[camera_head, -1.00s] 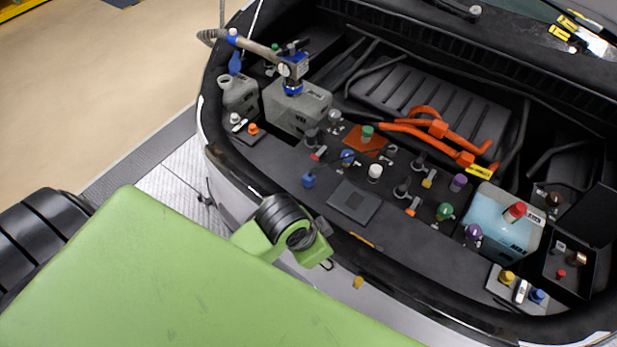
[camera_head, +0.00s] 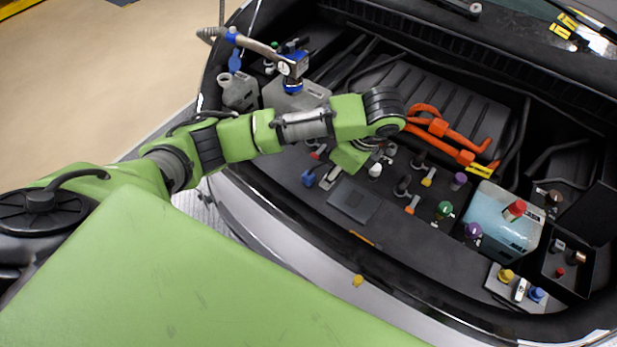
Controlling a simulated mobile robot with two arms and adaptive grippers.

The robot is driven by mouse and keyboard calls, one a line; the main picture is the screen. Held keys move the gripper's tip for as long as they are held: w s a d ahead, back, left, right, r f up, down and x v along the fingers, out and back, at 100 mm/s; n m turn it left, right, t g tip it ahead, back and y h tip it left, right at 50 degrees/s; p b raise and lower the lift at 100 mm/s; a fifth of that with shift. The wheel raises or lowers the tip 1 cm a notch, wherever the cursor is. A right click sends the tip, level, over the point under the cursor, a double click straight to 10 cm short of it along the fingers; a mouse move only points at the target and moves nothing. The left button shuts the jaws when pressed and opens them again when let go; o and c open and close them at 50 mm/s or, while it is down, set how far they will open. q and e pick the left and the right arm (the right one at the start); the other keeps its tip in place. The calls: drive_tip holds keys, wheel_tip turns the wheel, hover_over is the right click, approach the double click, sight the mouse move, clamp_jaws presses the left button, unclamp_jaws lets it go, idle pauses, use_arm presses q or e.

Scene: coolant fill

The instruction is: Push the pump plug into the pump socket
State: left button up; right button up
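My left arm reaches in from the left over the engine bay. Its wrist bends down, and my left gripper (camera_head: 330,178) is at the deck, partly hidden under the green wrist. I cannot see whether its fingers are apart or hold anything. A small blue connector-like part (camera_head: 308,179) stands just left of the gripper, apart from it as far as I can see. I cannot tell for sure which part is the pump plug or the pump socket. The arm hides the deck area behind the wrist, where a green cap and a blue cap showed before. My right gripper is not in view.
A dark square pad (camera_head: 354,201) lies in front of the gripper. White (camera_head: 375,170), green (camera_head: 444,210) and purple (camera_head: 473,231) caps stand to the right. Orange cables (camera_head: 440,128) run behind. A light-blue tank (camera_head: 503,225) with a red cap is at right, a grey reservoir (camera_head: 240,92) at left.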

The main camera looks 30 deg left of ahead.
sight(309, 175)
use_arm(q)
drive_tip(key=shift+y, duration=0.5)
drive_tip(key=a+f, duration=0.1)
drive_tip(key=a, duration=0.1)
drive_tip(key=w+a+f, duration=0.1)
drive_tip(key=a+f, duration=0.1)
drive_tip(key=w+a+f, duration=0.1)
drive_tip(key=a+f, duration=0.1)
drive_tip(key=shift+a+f, duration=0.15)
drive_tip(key=shift+f, duration=0.1)
drive_tip(key=shift+a+f, duration=0.1)
drive_tip(key=shift+f, duration=0.1)
drive_tip(key=p+x, duration=0.1)
drive_tip(key=x, duration=0.4)
drive_tip(key=shift+s+p, duration=0.15)
drive_tip(key=shift+p, duration=0.2)
drive_tip(key=shift+r, duration=0.1)
drive_tip(key=c, duration=1)
